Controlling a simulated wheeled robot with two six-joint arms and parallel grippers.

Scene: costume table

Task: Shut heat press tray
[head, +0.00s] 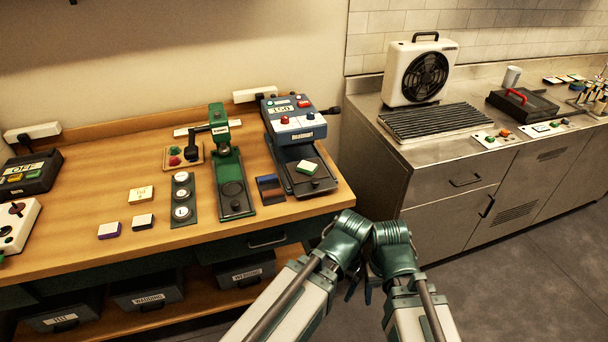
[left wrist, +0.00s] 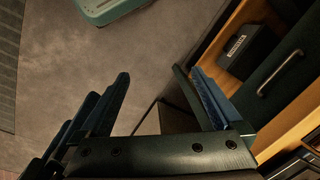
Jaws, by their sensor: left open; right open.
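The heat press (head: 292,122) is a blue-grey machine with a display, red and white knobs, standing at the right end of the wooden table. Its dark tray (head: 318,187) sticks out at the front, pulled out towards me. A small green and white block (head: 307,167) rests on the tray. My right gripper (head: 359,290) shows as dark fingertips low in the head view, in front of and below the table, well apart from the tray. My left gripper (left wrist: 155,75) is open and empty in the left wrist view; in the head view it is mostly hidden by my arms.
A green press (head: 232,175) and a blue and brown swatch (head: 270,188) stand left of the heat press. A drawer handle (head: 268,241) and dark bins (head: 247,272) are below. A steel counter (head: 400,165) stands to the right. Floor (head: 480,290) is free at right.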

